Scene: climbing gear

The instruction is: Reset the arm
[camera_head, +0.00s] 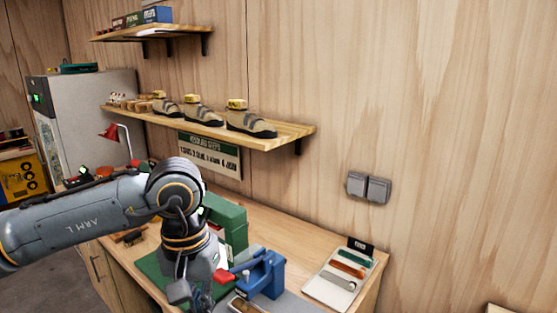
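My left arm comes in from the left and bends down over the workbench. My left gripper (195,292) is at the bottom edge of the view, low over a green mat (150,267). It is partly cut off and dark, and I cannot tell whether its fingers are open or shut. A red piece (224,276) and a blue clamp-like device (262,274) are close to its right. My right arm and gripper are not in view.
A green machine (228,222) stands behind my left wrist. A white tray (318,291) with several tools lies at the bench's right end. A wall shelf (290,133) with shoes and a higher shelf (125,34) overhang the bench. A grey cabinet (90,95) stands left.

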